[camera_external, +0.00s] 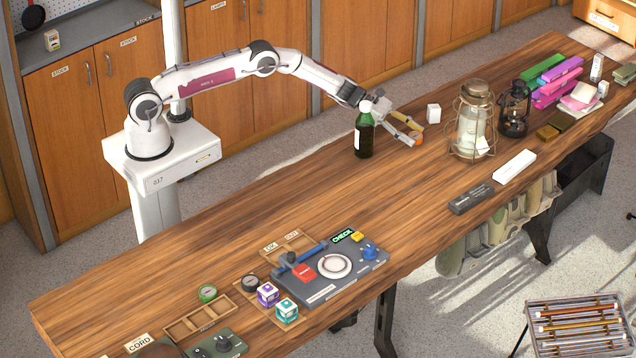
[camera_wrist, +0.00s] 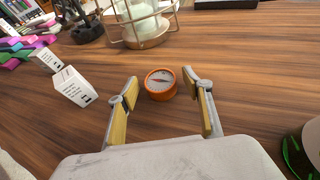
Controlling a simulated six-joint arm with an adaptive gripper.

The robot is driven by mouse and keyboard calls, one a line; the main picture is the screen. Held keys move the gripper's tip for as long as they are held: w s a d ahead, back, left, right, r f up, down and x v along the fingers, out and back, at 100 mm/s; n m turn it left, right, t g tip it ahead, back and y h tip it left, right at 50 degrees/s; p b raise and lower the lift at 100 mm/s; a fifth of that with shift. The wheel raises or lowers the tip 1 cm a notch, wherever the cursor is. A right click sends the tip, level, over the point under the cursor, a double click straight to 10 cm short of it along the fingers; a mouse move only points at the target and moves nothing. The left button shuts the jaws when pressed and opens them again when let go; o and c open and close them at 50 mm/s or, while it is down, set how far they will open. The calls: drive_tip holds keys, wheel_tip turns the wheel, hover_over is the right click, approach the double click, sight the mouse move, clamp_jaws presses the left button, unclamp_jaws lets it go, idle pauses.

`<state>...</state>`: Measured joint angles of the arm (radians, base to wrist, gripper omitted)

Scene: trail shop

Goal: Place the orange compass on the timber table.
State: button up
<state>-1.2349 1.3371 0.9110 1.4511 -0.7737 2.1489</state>
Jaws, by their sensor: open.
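The orange compass (camera_wrist: 160,86) is a round orange case with a pale dial, sitting on the timber table (camera_wrist: 230,60) in the wrist view. In the external view the compass (camera_external: 416,138) shows small beside my gripper (camera_external: 416,135). My gripper (camera_wrist: 164,100) is open, its two yellow-padded fingers on either side of the compass, with gaps visible. The compass lies between and slightly beyond the fingertips. The timber table (camera_external: 220,250) is a long brown plank top in the external view.
A dark green bottle (camera_external: 364,136) stands left of my gripper. A small white box (camera_external: 433,113) stands behind it. A large lantern (camera_external: 473,125) and a black lantern (camera_external: 514,110) stand to the right. Bare wood lies in front, toward the console (camera_external: 330,275).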

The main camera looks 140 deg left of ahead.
sight(413, 134)
drive_tip(key=shift+s, duration=0.15)
drive_tip(key=shift+d+v, duration=0.2)
drive_tip(key=shift+v, duration=3.6)
drive_tip(key=shift+o, duration=0.6)
drive_tip(key=shift+a+f, duration=0.1)
drive_tip(key=shift+f, duration=0.05)
drive_tip(key=shift+a, duration=0.25)
drive_tip(key=shift+w, duration=0.25)
drive_tip(key=shift+x, duration=1.25)
drive_tip(key=shift+x, duration=2.55)
